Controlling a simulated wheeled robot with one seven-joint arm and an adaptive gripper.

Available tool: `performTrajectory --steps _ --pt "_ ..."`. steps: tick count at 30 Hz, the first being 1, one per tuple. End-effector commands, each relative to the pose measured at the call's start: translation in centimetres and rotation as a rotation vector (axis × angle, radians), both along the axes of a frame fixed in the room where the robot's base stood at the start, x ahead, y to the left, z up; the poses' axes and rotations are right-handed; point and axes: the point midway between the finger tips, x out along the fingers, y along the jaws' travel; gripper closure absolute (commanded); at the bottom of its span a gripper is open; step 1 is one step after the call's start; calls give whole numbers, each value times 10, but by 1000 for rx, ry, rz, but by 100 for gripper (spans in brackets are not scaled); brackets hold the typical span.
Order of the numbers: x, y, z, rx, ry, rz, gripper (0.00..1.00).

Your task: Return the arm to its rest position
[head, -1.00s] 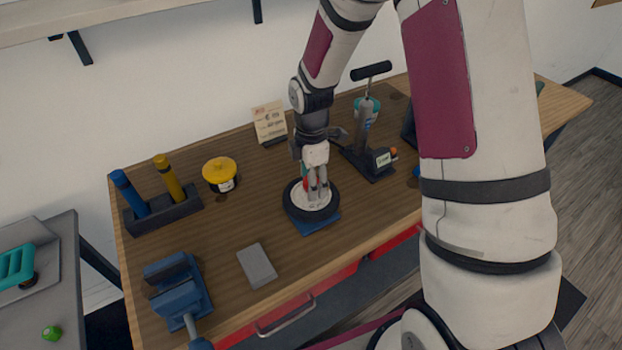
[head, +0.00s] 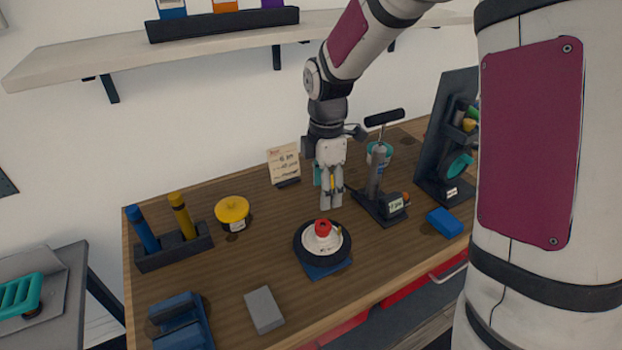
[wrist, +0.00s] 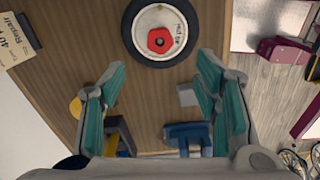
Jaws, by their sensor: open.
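My gripper (head: 331,200) hangs from my raised arm above the wooden workbench (head: 215,275), pointing down and empty. In the wrist view my gripper (wrist: 160,100) has its teal-padded fingers spread wide apart. A small black-tyred wheel (head: 322,256) with a white hub lies flat on a blue pad (head: 328,270), in front of and below the fingers. A red cap (head: 322,227) sits at the hub's centre. The wheel (wrist: 161,55) also shows in the wrist view beyond the fingertips, apart from them.
A pump (head: 378,175) with a black handle stands right of my gripper, near a dark tool panel (head: 450,150). A card (head: 284,163) stands behind. A yellow-lidded tub (head: 232,210), a blue vise (head: 180,320) and a grey block (head: 264,310) sit left. A wall shelf (head: 200,55) runs above.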

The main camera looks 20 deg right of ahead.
Motion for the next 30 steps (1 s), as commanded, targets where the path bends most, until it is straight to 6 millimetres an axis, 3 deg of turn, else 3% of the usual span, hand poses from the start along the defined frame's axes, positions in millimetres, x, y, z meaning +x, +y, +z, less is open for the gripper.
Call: performTrajectory --steps 5,11,21,30 --pt "-1 0 6 -3 -6 -16 44" --pt "-18 -1 42 -22 -67 -186 44" --pt "-77 -3 115 10 -223 -669 44" --pt "-139 -3 153 141 -337 -1093 44"
